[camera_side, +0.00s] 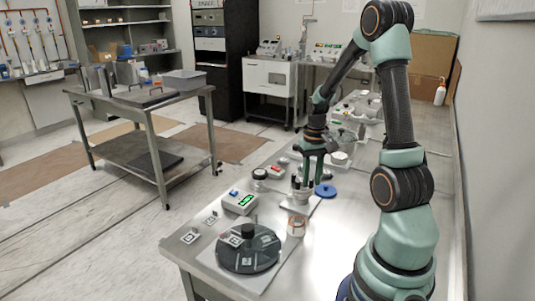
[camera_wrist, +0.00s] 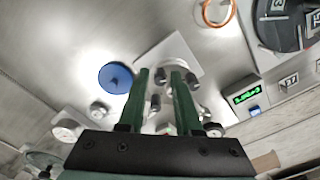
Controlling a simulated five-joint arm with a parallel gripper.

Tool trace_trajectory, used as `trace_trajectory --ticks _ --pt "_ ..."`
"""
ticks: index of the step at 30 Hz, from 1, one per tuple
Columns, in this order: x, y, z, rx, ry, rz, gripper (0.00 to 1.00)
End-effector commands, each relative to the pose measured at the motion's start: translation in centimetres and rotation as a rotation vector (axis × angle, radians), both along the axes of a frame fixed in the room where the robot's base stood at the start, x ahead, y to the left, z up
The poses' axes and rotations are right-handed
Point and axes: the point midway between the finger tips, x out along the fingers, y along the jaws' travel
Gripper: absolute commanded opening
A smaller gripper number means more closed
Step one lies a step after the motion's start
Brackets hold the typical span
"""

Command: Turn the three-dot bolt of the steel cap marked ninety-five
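My gripper (camera_side: 312,180) points down over a pale plate on the steel bench. In the wrist view my gripper (camera_wrist: 160,72) has its two green fingers apart, with nothing seen held between them. A steel fitting with several small cylindrical metal parts (camera_wrist: 156,103) lies below and around the fingers. In the side view the steel fitting (camera_side: 299,195) stands just under and left of the fingertips. I cannot tell contact. The number ninety-five and a three-dot bolt are not legible in either view, and the fingers hide part of the fitting.
A blue disc (camera_side: 325,190) lies right of the fitting. A green-display box (camera_side: 240,202), a copper-coloured ring (camera_side: 296,226) and a dark round disc with white tags (camera_side: 247,255) stand towards the bench's near end. Small round gauges (camera_wrist: 67,132) are nearby.

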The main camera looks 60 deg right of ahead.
Motion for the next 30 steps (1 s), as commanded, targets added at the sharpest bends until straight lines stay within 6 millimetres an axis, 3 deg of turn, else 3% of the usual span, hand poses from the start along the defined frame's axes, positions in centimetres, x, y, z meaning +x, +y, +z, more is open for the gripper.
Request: trace_trajectory --ticks 1,2,16,30 --pt "0.0 0.0 0.02 0.0 0.0 0.0 0.1" --pt "0.0 0.0 0.02 0.0 0.0 0.0 0.0" --pt "0.01 -0.01 0.03 0.0 0.0 0.063 0.0" --pt "0.06 -0.04 0.01 -0.001 -0.001 0.442 0.0"
